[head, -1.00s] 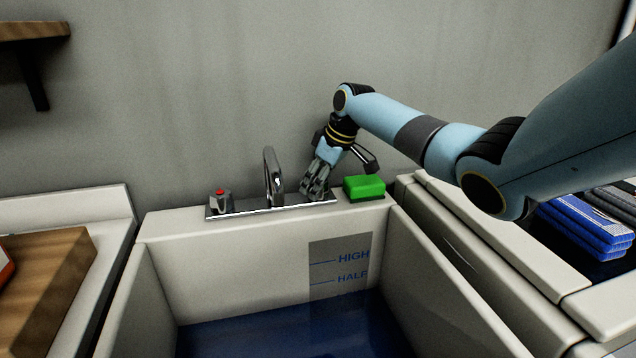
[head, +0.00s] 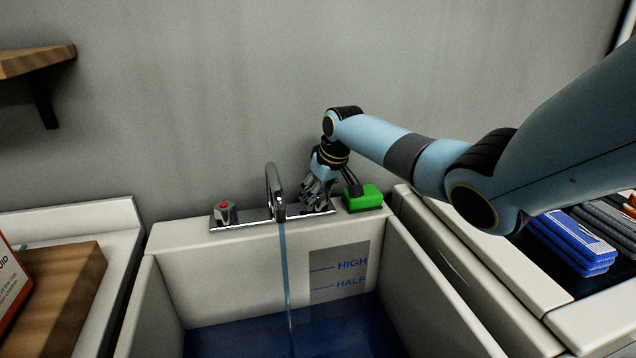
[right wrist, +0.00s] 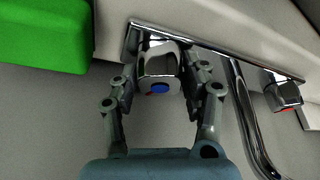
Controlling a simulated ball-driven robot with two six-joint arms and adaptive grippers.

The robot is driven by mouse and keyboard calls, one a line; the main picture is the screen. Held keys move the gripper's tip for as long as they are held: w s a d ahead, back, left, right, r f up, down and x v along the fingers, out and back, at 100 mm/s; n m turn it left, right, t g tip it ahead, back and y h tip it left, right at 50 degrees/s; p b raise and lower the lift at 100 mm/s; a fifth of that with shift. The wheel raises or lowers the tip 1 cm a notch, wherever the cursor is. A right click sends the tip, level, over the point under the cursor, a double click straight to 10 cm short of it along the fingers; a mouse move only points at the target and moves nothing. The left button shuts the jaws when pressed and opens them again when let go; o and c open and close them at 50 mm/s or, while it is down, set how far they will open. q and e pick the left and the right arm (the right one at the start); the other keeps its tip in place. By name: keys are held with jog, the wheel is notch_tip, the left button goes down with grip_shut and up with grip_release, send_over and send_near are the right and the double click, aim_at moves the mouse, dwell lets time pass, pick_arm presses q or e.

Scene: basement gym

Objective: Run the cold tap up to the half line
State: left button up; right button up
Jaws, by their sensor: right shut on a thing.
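The chrome spout (head: 272,188) stands at the back of the utility sink (head: 205,285), and a thin stream of water (head: 287,290) falls from it. Blue water (head: 235,335) covers the sink bottom. The level marks (head: 340,270) on the back wall read HIGH and HALF; the surface is below the HALF line. My right gripper (head: 318,200) is shut on the blue-marked tap knob (right wrist: 159,70) at the right end of the tap plate. The red-marked knob (head: 224,212) stands at the left end and also shows in the right wrist view (right wrist: 285,95). My left gripper is out of view.
A green sponge (head: 362,197) lies on the rim just right of my right gripper. Folded blue cloths (head: 580,240) lie at the right. A wooden board (head: 60,300) and a box (head: 10,285) are at the left. A shelf (head: 35,62) hangs at upper left.

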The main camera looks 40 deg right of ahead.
jog(key=m+h+p, duration=0.1)
jog(key=m+p, duration=0.1)
jog(key=shift+r+m, duration=0.2)
jog(key=shift+m, duration=0.2)
jog(key=shift+m+h+p, duration=0.4)
jog(key=shift+m+p, duration=0.2)
jog(key=shift+m, duration=0.3)
jog(key=shift+f+m+g+h+p, duration=0.15)
jog(key=shift+m+g+h+p, duration=0.25)
jog(key=shift+m, duration=0.8)
jog(key=shift+m+g+h, duration=0.3)
jog(key=shift+m+g, duration=0.1)
jog(key=shift+m, duration=0.7)
jog(key=o, duration=1.2)
jog(key=shift+c, duration=0.2)
jog(key=v, duration=1.2)
